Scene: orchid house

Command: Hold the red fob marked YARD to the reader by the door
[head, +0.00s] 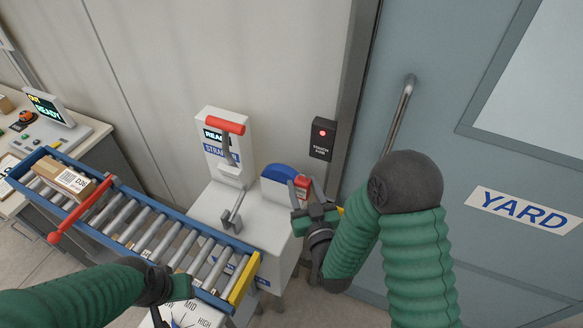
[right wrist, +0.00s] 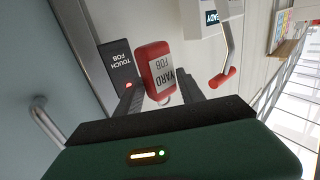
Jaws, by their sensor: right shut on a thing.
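The red fob (head: 302,182) is held in my right gripper (head: 309,195). The reader (head: 322,139) is a black box on the wall left of the door frame, with a red light lit. In the right wrist view the reader (right wrist: 120,68) reads TOUCH FOB. In the head view the fob is below and left of the reader, apart from it. My left gripper (head: 184,287) is at the conveyor's near end; its fingers are unclear.
The grey-green door (head: 430,130) has a long handle (head: 398,115) and a YARD sign (head: 522,210). A white strapping machine (head: 222,150) with a red lever stands below left of the reader. A roller conveyor (head: 150,232) carries a carton (head: 66,181). Wall around the reader is clear.

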